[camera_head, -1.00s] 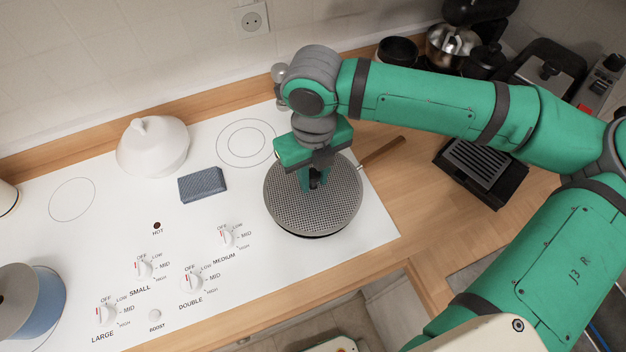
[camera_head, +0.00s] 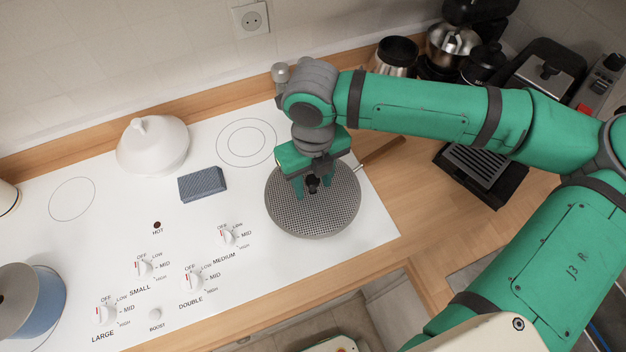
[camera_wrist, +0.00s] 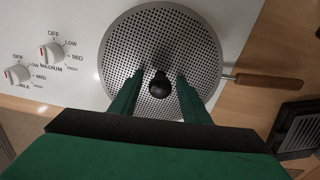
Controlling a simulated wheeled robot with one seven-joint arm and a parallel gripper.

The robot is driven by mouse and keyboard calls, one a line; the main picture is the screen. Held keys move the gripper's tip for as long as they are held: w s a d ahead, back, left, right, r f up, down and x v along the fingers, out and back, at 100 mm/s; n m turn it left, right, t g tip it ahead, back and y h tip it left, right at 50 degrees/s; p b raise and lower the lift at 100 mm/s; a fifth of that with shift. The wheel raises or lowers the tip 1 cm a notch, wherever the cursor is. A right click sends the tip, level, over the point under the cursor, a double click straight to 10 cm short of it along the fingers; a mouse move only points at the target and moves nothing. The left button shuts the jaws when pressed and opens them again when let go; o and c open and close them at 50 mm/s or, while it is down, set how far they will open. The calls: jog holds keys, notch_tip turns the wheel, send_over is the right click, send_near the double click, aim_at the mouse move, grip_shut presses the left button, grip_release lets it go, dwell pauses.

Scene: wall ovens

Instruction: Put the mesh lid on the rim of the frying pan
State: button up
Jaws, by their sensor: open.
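The mesh lid (camera_head: 325,215), a round grey perforated disc with a black knob (camera_wrist: 159,86), lies over the frying pan at the right front of the white cooktop. It covers nearly all of the pan, and only the pan's wooden handle (camera_head: 383,151) shows clearly, pointing to the back right. In the wrist view the lid (camera_wrist: 140,40) looks centred, with the handle (camera_wrist: 268,81) out to the right. My gripper (camera_head: 315,190) is open just above the lid, its green fingers apart on either side of the knob (camera_head: 312,183) and not closed on it.
A blue-grey sponge (camera_head: 202,184) and a white domed cover (camera_head: 153,146) are left of the pan. A blue pot (camera_head: 35,302) stands at the left front. A black grill tray (camera_head: 482,170) and coffee gear (camera_head: 455,45) are to the right. Control knobs (camera_head: 193,281) line the cooktop's front.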

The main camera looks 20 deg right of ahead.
aim_at(313, 179)
notch_tip(313, 179, up, 12)
dwell(0.5)
dwell(0.5)
